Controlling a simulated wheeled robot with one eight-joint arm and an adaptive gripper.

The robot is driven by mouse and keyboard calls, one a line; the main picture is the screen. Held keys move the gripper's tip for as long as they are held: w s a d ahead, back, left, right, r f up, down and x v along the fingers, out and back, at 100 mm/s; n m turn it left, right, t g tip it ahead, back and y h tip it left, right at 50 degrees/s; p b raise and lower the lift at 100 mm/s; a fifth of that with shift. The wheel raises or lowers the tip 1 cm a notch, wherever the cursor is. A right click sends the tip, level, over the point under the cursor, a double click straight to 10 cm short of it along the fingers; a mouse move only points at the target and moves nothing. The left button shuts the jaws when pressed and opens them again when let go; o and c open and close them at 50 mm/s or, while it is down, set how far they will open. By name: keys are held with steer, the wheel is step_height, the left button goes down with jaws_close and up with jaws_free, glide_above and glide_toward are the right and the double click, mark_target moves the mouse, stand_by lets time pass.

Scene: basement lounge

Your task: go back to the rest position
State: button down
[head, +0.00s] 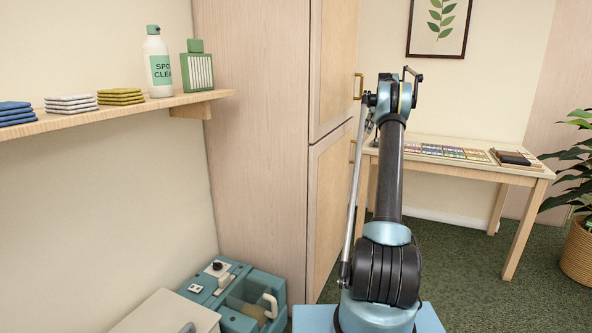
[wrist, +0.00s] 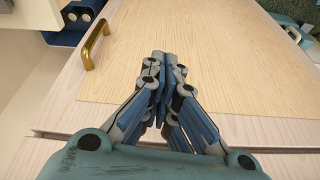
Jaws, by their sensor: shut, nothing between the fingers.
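My gripper (wrist: 160,75) is in the middle of the wrist view. Its fingers are together with nothing between them. Behind the fingers is the pale wooden cabinet (wrist: 230,75), with a brass handle (wrist: 95,45) left of the fingertips. I cannot tell how far the fingers are from the door. In the head view my arm stands upright in front of the tall cabinet (head: 255,130) and the table. My gripper cannot be made out there.
A teal machine (head: 230,290) stands on the floor. A table (head: 460,172) stands behind my arm, a plant (head: 578,165) at right.

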steer(key=s+a+r+m, duration=0.1)
steer(key=s+a+r, duration=0.2)
steer(key=s, duration=0.3)
steer(key=s+a+r+m+h, duration=0.1)
steer(key=s+a+r, duration=0.2)
steer(key=s+r, duration=0.15)
steer(key=s+a+r+m, duration=0.1)
steer(key=s+a+r, duration=0.15)
steer(key=s, duration=0.35)
steer(key=s+a+m, duration=0.2)
steer(key=s+a, duration=0.1)
steer(key=s, duration=0.7)
steer(key=s+a+m, duration=0.1)
steer(key=s+a, duration=0.2)
steer(key=s, duration=0.7)
steer(key=s+a+f+m+h, duration=0.15)
steer(key=s+f, duration=0.25)
steer(key=s, duration=0.6)
steer(key=s+a+f+m, duration=0.15)
steer(key=s+f, duration=0.35)
steer(key=s, duration=0.5)
steer(key=s+f+m, duration=0.2)
steer(key=s+f, duration=1.5)
steer(key=s, duration=0.1)
steer(key=shift+a+f+m+t+h, duration=0.2)
steer(key=shift+a+m+t+h, duration=0.1)
steer(key=shift+a+h, duration=0.15)
steer(key=shift+s, duration=0.1)
